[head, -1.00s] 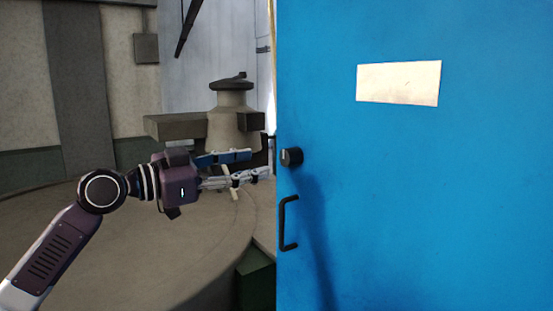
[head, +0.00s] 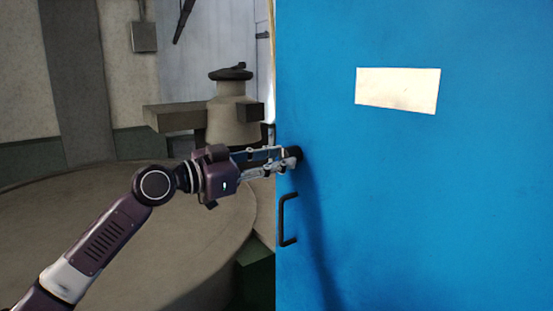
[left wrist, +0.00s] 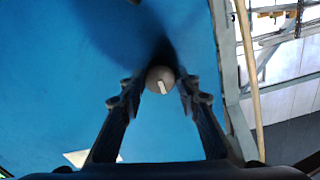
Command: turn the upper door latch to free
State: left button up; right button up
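The upper door latch is a dark round knob (head: 296,151) near the left edge of the blue door (head: 420,200). In the head view my left gripper partly covers it. In the left wrist view the knob (left wrist: 154,74) shows face on, with a pale bar mark tilted slightly off the picture's vertical. My left gripper (head: 284,158) is at the knob, pointing at the door. In the left wrist view its fingers (left wrist: 158,91) are open, one on each side of the knob, with blue door visible in the gaps. My right gripper is out of view.
A black pull handle (head: 284,220) sits on the door below the knob. A white plate (head: 398,90) is higher on the door. Left of the door stand a large round grey platform (head: 120,235) and a grey machine part (head: 232,115).

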pick_arm(q)
jog(key=c, duration=0.6)
jog(key=shift+m+b, duration=4.45)
jog(key=shift+m, duration=4.45)
jog(key=o, duration=1.2)
